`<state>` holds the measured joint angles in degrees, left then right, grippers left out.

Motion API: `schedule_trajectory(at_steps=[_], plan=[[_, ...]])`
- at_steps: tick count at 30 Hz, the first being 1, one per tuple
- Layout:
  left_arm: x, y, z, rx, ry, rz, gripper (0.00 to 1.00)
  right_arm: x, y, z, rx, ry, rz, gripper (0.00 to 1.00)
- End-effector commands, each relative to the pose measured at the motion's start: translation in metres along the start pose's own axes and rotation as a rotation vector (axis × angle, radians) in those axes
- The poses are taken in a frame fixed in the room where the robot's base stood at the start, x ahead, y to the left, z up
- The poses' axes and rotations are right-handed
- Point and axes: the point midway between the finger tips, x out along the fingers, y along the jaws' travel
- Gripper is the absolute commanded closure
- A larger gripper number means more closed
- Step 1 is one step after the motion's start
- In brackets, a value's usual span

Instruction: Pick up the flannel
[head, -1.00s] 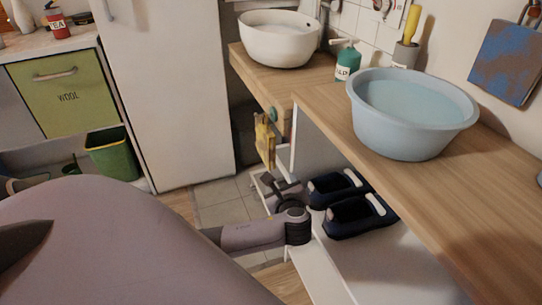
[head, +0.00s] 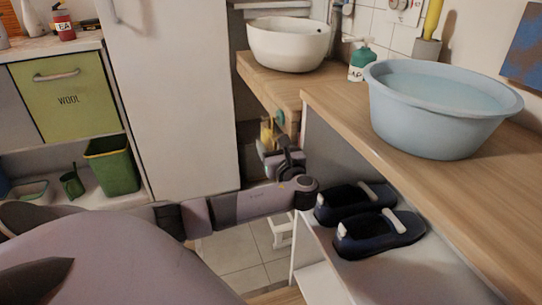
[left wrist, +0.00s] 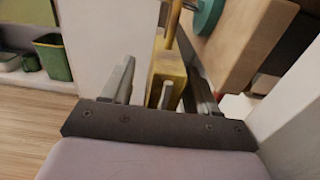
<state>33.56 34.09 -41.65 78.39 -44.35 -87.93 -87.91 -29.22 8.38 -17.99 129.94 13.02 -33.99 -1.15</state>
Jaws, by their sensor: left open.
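The flannel looks to be the yellow cloth (head: 267,130) hanging at the end of the wooden counter, below a teal round knob. Its lower part is hidden behind my left gripper (head: 270,148) in the head view. In the left wrist view, the yellow flannel (left wrist: 170,62) hangs between the two fingers of my open left gripper (left wrist: 164,78). I cannot tell whether either finger touches it. My right gripper is not in view.
The wooden counter (head: 330,102) carries a blue basin (head: 425,125) of water, a white sink bowl (head: 288,48) and a green soap bottle (head: 360,65). Dark slippers (head: 380,232) lie on the white shelf below. A white cabinet door (head: 175,110) stands left of the gripper.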

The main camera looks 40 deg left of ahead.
Motion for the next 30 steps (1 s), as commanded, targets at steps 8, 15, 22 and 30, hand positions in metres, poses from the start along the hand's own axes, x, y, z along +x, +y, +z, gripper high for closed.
schedule_trajectory(at_steps=[8,15,22,30], plan=[[0.011,0.000,0.000,0.000,0.001,-0.001,0.40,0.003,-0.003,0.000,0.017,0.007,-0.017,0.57],[0.011,0.000,0.000,0.000,0.002,-0.001,0.93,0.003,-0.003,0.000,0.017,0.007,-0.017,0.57],[0.011,0.000,0.000,0.000,0.002,-0.001,0.96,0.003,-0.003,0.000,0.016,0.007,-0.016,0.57],[0.011,0.000,0.010,-0.001,0.001,-0.001,0.96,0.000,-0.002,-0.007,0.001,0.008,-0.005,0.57]])
